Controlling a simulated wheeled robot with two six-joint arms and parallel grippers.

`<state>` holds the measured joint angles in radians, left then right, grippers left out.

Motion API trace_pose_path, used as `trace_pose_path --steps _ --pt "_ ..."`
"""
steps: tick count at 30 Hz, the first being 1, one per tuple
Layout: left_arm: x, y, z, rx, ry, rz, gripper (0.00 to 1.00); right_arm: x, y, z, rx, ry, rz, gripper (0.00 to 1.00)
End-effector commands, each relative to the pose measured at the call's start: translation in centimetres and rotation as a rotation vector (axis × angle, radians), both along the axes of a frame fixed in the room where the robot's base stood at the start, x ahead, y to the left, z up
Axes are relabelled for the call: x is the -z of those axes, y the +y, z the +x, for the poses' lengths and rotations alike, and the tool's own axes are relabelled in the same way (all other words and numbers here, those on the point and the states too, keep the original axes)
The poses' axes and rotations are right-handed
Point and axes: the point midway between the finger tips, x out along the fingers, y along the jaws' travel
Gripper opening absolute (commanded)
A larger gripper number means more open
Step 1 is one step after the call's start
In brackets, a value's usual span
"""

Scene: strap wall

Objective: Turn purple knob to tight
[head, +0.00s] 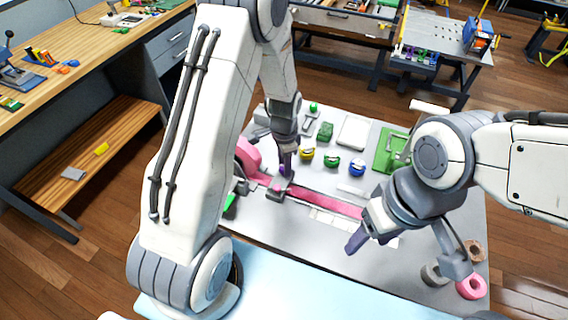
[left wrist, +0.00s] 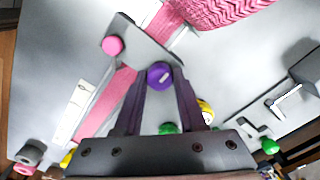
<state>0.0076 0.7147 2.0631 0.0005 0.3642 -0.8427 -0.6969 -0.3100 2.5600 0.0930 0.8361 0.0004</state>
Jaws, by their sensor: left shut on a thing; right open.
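In the head view my left gripper (head: 284,168) hides most of the knob. My right gripper (head: 362,236) is open and empty above the panel, right of the strap. No tight label can be read.
A pink round knob (left wrist: 112,46) stands on the same plate. Yellow (head: 306,153), green (head: 331,160) and blue (head: 357,167) knobs stand in a row behind the strap. A green plate (head: 388,150) lies at the right. Grey and pink rolls (head: 471,287) lie at the panel's front right.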

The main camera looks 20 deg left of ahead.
Motion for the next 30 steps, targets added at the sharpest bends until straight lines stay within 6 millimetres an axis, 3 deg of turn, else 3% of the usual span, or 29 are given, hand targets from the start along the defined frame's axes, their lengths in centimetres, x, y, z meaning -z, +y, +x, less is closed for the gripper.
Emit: trace_pose_path --steps 3,4,6,18,30 --pt "-0.1 0.0 0.1 0.002 -0.004 0.001 0.0 0.0 0.0 0.0 0.0 0.0 0.0 0.62" --pt "-0.1 0.0 0.1 0.002 -0.004 0.001 0.51 0.0 0.0 0.0 0.0 0.0 0.0 0.62" --pt "-0.1 0.0 0.1 0.002 -0.003 0.0 0.69 0.0 0.0 0.0 0.0 0.0 0.0 0.62" --pt "-0.7 0.0 0.1 0.0 -0.004 0.0 0.69 0.2 0.0 0.0 0.0 0.0 0.0 0.62" --pt "-8.1 0.0 0.2 0.001 -0.009 0.0 0.69 1.3 0.0 0.0 -0.001 0.0 0.0 0.62"
